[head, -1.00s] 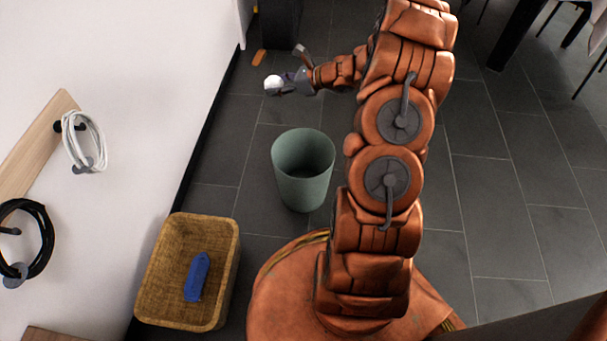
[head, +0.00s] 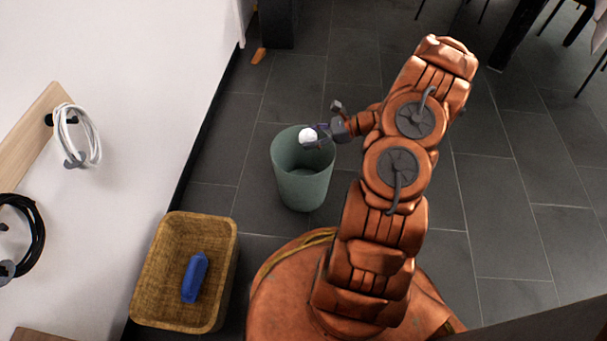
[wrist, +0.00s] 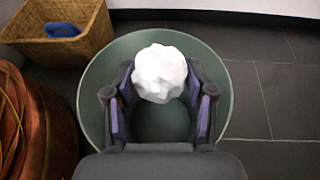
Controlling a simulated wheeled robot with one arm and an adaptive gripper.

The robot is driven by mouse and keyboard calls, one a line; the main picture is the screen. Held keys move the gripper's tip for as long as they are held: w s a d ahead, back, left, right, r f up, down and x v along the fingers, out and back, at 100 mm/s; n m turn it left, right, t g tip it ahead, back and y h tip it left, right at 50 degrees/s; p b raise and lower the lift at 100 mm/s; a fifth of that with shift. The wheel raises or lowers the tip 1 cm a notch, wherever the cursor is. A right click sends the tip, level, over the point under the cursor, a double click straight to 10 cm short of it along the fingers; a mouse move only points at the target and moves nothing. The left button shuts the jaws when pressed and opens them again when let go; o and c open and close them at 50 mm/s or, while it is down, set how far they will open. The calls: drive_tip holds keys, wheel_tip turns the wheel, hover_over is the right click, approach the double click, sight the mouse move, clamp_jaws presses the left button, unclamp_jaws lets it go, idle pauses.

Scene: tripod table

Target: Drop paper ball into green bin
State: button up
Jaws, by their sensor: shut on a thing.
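The white crumpled paper ball (head: 308,136) is held at the tip of my gripper (head: 322,134). In the wrist view the paper ball (wrist: 160,73) sits between the two purple-padded fingers of my gripper (wrist: 160,90), which are shut on it. The green bin (head: 303,190) stands upright on the floor. In the head view the ball overlaps the bin's upper rim area. In the wrist view the bin's rim (wrist: 222,75) circles behind the ball and fingers, with the bin's inside beneath them. The exact height above the rim is hard to tell.
A wicker basket (head: 150,290) with a blue object (head: 195,277) in it stands left of the bin along the white wall. White (head: 78,135) and black (head: 25,235) cable coils hang on the wall.

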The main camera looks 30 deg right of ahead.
wheel_tip(320, 180, down, 4)
drive_tip(key=b, duration=0.2)
drive_tip(key=shift+r+b, duration=0.1)
drive_tip(key=shift+b, duration=0.25)
drive_tip(key=o, duration=0.8)
drive_tip(key=shift+o, duration=0.2)
drive_tip(key=v, duration=1.2)
